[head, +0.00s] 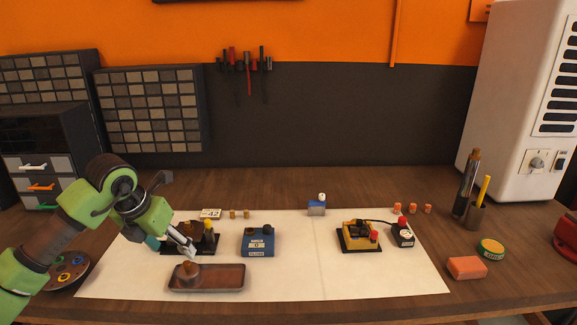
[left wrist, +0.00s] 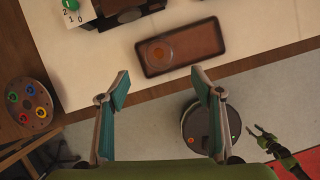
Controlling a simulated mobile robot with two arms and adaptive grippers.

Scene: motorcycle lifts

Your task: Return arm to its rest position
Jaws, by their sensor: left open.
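My left arm (head: 95,195) reaches in from the left in the head view, bent over the left end of the white mat (head: 320,275). My left gripper (head: 172,238) is open near the black-based device and the brown tray (head: 225,277). In the left wrist view its two teal-padded fingers (left wrist: 160,82) are wide apart with nothing between them. The tray also shows there (left wrist: 195,43), just beyond the fingertips, with a round brown piece (left wrist: 158,52) in its left end. My right gripper (left wrist: 264,138) shows small at the lower right of the left wrist view; its jaw state is unclear.
A black-based device (head: 208,240) stands partly behind my gripper. A blue box (head: 257,242), a yellow device (head: 358,236) and a small blue bottle (head: 317,207) stand on the mat. A round palette (head: 68,270) lies left. An orange block (head: 467,267) lies right.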

